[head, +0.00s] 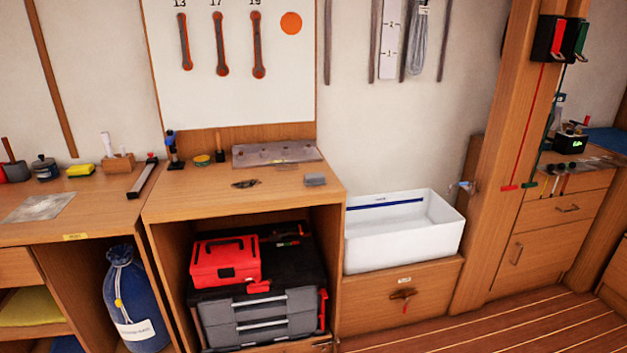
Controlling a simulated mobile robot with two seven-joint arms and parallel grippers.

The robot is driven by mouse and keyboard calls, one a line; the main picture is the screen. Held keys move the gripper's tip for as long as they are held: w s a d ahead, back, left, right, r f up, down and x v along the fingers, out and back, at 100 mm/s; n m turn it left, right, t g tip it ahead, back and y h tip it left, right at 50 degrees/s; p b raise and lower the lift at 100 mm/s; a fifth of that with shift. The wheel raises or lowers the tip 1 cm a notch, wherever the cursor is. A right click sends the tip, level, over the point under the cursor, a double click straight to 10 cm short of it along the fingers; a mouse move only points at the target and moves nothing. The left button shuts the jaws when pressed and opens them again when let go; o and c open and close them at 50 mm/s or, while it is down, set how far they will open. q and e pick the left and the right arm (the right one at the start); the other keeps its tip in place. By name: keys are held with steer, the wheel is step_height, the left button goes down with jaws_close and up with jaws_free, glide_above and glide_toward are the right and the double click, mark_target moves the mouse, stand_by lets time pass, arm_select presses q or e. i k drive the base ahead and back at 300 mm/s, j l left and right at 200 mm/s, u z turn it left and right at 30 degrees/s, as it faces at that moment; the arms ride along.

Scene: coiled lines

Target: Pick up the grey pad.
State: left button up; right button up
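A small grey pad (315,180) lies on the wooden bench top, near the right front corner of the middle cabinet. It looks like a small block lying flat, with clear wood around it. Neither of my grippers shows in the head view.
Behind the pad lies a grey metal plate (276,153); a small dark object (245,184) lies to its left. A white sink (404,230) stands lower on the right. A red toolbox (226,261) sits in the open cabinet below. The bench's front middle is mostly clear.

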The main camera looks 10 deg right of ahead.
mark_target(317, 178)
steer(key=i+l+u, duration=0.5)
steer(key=l, duration=0.4)
steer(key=i, duration=0.05)
